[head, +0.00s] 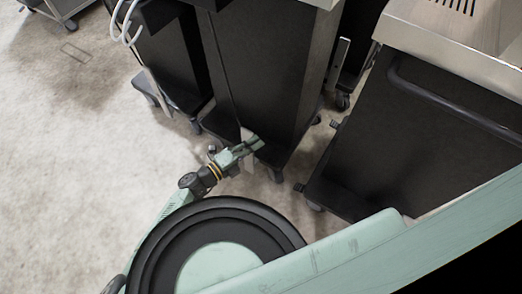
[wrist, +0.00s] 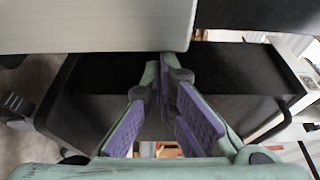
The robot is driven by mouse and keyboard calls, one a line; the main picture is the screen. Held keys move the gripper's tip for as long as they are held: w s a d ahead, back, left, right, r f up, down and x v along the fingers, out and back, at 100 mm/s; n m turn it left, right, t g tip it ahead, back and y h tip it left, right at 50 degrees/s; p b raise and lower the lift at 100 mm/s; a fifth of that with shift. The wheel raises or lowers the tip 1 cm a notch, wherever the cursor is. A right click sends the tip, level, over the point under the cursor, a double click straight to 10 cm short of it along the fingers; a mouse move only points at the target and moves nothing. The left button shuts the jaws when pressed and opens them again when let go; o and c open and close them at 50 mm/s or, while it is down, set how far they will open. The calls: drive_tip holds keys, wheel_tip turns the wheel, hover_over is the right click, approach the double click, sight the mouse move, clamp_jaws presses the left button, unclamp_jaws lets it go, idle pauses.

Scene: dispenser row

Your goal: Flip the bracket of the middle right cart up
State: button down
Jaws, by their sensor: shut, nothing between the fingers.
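Black carts stand in a row in the head view: one at the left (head: 172,50), one in the middle (head: 265,75) and one at the right (head: 425,130). I cannot tell for certain which is the middle right cart. My gripper (head: 258,144) is low at the foot of the middle cart, beside a small pale strip (head: 246,134) that may be its bracket. In the wrist view my gripper (wrist: 162,85) shows purple pads converging ahead, shut with nothing between them. A pale grey panel (wrist: 95,25) spans the top left there, close above the fingers; its link to the bracket is unclear.
The right cart has a steel top (head: 455,35) and a dark handle (head: 450,98). An upright metal strip (head: 338,62) stands on a cart behind. Casters (head: 316,206) stick out at floor level. Open concrete floor (head: 75,150) lies to the left.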

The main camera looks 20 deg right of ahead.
drive_tip(key=shift+w+a+r+n, duration=0.1)
drive_tip(key=shift+w+a+n, duration=0.2)
drive_tip(key=shift+w+a, duration=0.4)
drive_tip(key=shift+w, duration=0.15)
drive_tip(key=s+d, duration=0.3)
drive_tip(key=s, duration=0.1)
drive_tip(key=b+v, duration=0.1)
drive_tip(key=v, duration=0.8)
drive_tip(key=shift+s+a, duration=0.3)
drive_tip(key=shift+s, duration=0.1)
